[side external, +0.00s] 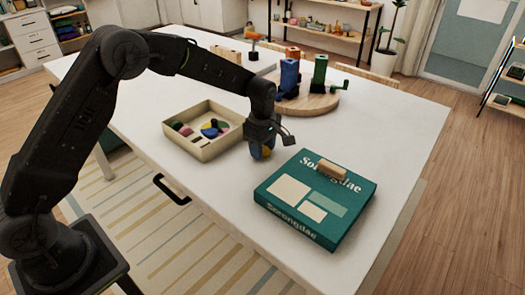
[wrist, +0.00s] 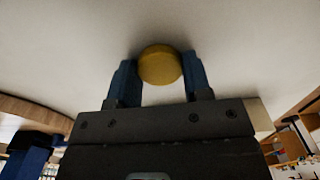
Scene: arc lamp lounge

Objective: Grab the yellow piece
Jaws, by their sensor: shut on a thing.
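The yellow piece (wrist: 160,65) is a round, flat-faced disc in the wrist view. It sits between the two blue fingertips of my gripper (wrist: 158,82), which is shut on it. In the side view the yellow piece (side external: 268,151) shows partly, at the tip of my gripper (side external: 262,150), between the tray and the teal box. The fingers hide part of it there. It is low over the white table, and I cannot tell whether it touches the surface.
A beige tray (side external: 182,149) with several coloured pieces stands left of my gripper. A teal box (side external: 302,224) with a small wooden block (side external: 332,169) on top lies to the right. A round wooden board (side external: 322,105) with blue, green and orange things stands behind. The front table is clear.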

